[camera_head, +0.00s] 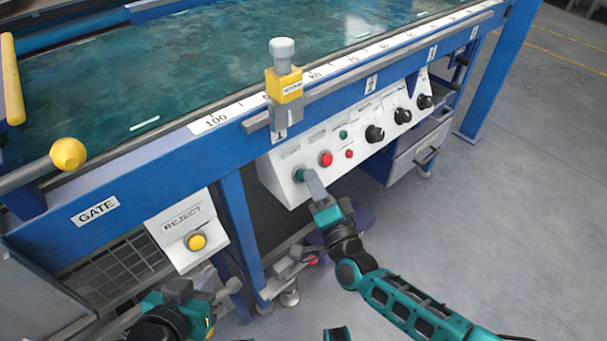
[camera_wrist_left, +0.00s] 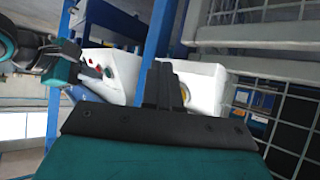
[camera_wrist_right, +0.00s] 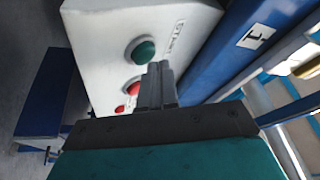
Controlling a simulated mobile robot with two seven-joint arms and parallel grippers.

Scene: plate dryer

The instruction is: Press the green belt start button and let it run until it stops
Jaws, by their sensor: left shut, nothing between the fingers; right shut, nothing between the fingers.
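The green start button (camera_head: 299,175) is at the lower left of the white control panel (camera_head: 283,161), under the belt table. In the right wrist view the green button (camera_wrist_right: 140,52) stands out round beside its START label. My right gripper (camera_head: 306,174) is shut and empty, its fingertips right at the button; I cannot tell whether they touch it. In its wrist view the shut fingers (camera_wrist_right: 157,70) overlap the button's lower right edge. My left gripper (camera_head: 234,288) is shut and empty, low in front of the table's leg. The belt (camera_head: 215,70) is blue-green and bare apart from pale streaks.
A red button (camera_head: 326,158) sits just right of the green one, with small lights and black knobs (camera_head: 375,133) further right. The REJECT box (camera_head: 183,225) with a yellow button is at the left. Floor at the right is clear.

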